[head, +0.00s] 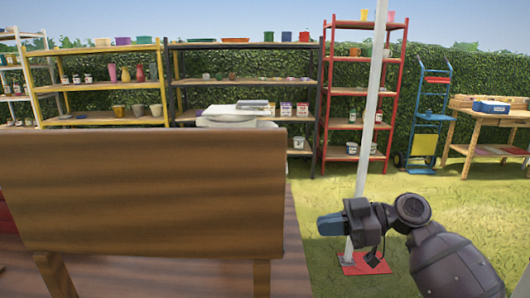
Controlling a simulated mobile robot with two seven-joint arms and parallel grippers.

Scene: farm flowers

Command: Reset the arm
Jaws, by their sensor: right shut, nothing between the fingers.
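My right arm comes in from the lower right, bent at a dark joint. Its gripper (330,224) points left, with blue-grey fingertips closed together and nothing between them. It is over the grass, in front of a white pole and just right of a brown wooden board. My left gripper and left arm are not in view.
The wooden board (150,190) fills the lower left. The white pole (370,120) stands on a red base plate (364,263). Yellow (95,87), dark (243,83) and red shelves (362,92), a blue hand truck (428,118) and a wooden table (488,114) line a hedge. Grass between is open.

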